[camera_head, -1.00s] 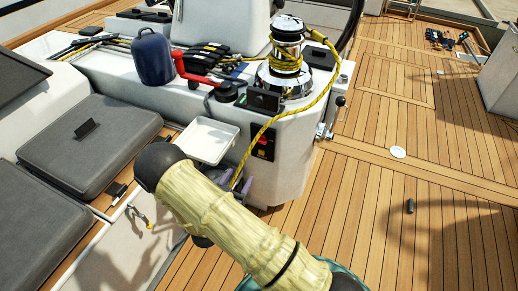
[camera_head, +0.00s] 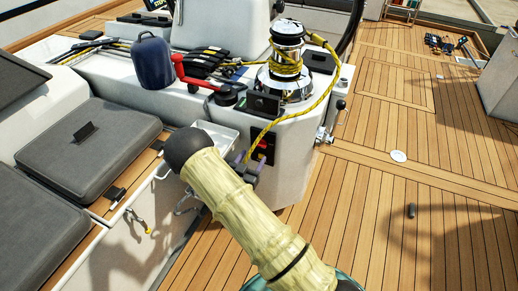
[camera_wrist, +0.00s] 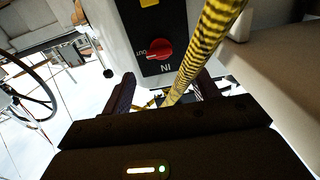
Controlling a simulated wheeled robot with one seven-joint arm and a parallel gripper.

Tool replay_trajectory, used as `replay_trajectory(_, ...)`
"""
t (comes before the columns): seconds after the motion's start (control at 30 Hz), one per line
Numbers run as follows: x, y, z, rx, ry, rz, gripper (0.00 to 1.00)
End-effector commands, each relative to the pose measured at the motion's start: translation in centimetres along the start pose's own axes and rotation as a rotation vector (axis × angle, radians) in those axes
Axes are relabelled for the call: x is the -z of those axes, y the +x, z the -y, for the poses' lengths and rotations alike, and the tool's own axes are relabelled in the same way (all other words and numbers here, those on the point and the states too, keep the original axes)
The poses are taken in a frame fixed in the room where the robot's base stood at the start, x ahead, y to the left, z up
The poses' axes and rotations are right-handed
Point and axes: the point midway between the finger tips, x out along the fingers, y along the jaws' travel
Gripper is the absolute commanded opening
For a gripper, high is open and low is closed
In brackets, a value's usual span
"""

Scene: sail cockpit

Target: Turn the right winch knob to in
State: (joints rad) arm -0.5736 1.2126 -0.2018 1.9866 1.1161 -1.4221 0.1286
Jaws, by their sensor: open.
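The red winch knob (camera_wrist: 159,49) sits on a black panel (camera_wrist: 148,22). Its white mark points left, toward the word OUT; the word IN is printed below the knob. In the head view the panel (camera_head: 262,146) is on the white console front below the chrome winch, with red visible on it. My gripper (camera_wrist: 166,82) is open, one finger on each side of the panel's lower part, and the knob is apart from them. In the head view my gripper (camera_head: 250,168) is just below the panel, partly hidden by my arm.
The yellow-black rope (camera_wrist: 205,45) hangs from the winch (camera_head: 287,50) past the panel and crosses between my fingers in the wrist view; contact is unclear. A white tray (camera_head: 215,132) is left of the panel. A lever (camera_head: 336,110) is on the right. Deck to the right is mostly clear.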

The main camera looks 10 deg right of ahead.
Motion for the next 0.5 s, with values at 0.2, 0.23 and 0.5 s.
replay_trajectory(0.2, 0.0, 3.9, -0.1, -0.003, 0.001, -0.002, 0.60)
replay_trajectory(0.23, -0.1, 4.4, -0.1, -0.002, 0.001, -0.002, 0.60)
replay_trajectory(0.5, 0.0, 6.5, 0.0, 0.000, -0.001, 0.000, 0.60)
